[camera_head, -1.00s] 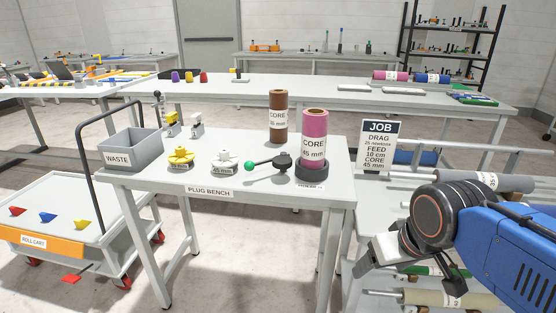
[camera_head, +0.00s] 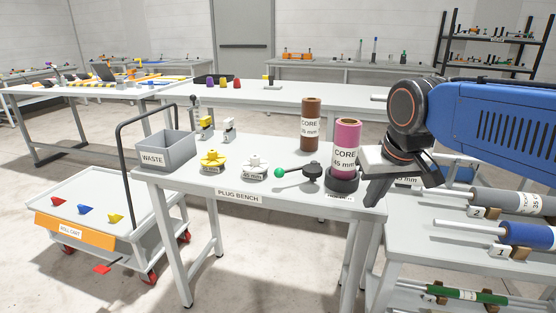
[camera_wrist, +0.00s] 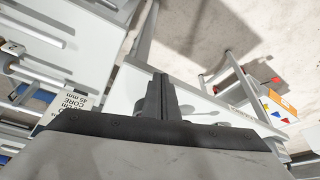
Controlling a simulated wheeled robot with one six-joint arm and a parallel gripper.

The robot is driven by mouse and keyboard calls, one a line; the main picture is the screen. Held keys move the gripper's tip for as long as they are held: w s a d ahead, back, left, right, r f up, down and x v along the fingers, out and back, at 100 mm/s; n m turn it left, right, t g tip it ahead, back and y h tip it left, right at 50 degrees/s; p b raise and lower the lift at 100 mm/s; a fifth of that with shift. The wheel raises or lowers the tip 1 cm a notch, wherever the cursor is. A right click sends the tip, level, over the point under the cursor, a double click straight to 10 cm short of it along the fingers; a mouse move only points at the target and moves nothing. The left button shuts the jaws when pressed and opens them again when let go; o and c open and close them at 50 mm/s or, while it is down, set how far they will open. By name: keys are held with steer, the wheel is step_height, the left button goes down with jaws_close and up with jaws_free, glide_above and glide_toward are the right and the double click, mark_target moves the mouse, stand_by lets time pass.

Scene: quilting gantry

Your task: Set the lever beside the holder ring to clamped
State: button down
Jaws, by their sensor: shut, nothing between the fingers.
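The lever (camera_head: 295,172) has a green ball knob and a black hub, and stands on the plug bench (camera_head: 290,207). Its arm points left from the hub, away from the black holder ring (camera_head: 342,181) on its right. A pink core roll (camera_head: 347,140) stands upright in the ring. My gripper (camera_head: 373,200) is shut and empty. In the head view it hangs right of the ring, near the bench's right edge, apart from the lever. In the wrist view my gripper (camera_wrist: 160,80) points down past the bench edge. I cannot make out the lever there.
A brown core roll (camera_head: 311,125) stands behind the lever. A white plug (camera_head: 254,168), a yellow plug (camera_head: 212,160) and the waste bin (camera_head: 165,149) are to the left. A rack with rolls (camera_head: 515,200) is at the right. The bench front is clear.

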steer(key=w+a+r, duration=0.5)
steer(key=w+a, duration=0.5)
steer(key=w+a+r+n, duration=0.1)
steer(key=w+a+r, duration=0.4)
steer(key=w+a, duration=0.5)
steer(key=shift+w+a, duration=0.2)
steer(key=shift+a, duration=0.2)
steer(key=x, duration=1)
steer(key=shift+s+a, duration=0.1)
steer(key=shift+s, duration=0.1)
steer(key=s, duration=0.3)
steer(key=shift+d+f, duration=0.25)
steer(key=shift+f, duration=0.05)
steer(key=shift+s+f, duration=0.1)
steer(key=shift+s, duration=0.3)
steer(key=shift+d, duration=0.1)
